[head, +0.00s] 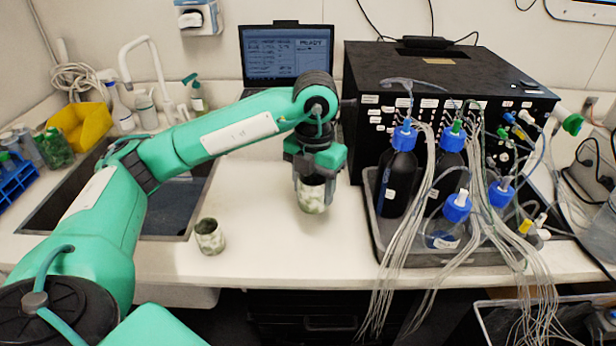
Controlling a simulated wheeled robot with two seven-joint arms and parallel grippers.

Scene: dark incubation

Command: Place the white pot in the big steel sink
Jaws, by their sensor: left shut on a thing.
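My left gripper (311,178) points down over the counter and is shut on a small white pot (312,198) with green-grey mottling. The pot is upright, at or just above the counter; I cannot tell whether it touches. A second, similar mottled pot (209,237) stands upright on the counter to the left, near the front edge and close to the sink. The big steel sink (172,212) is set into the counter at the left. My left arm crosses over it and hides much of its basin. My right gripper is not in view.
A black tray (440,258) with blue-capped bottles and many loose tubes stands right of the held pot, before a black box (440,75). A laptop (287,55) is behind. A faucet (145,65) and yellow bin (80,127) are beyond the sink. The counter between pots is clear.

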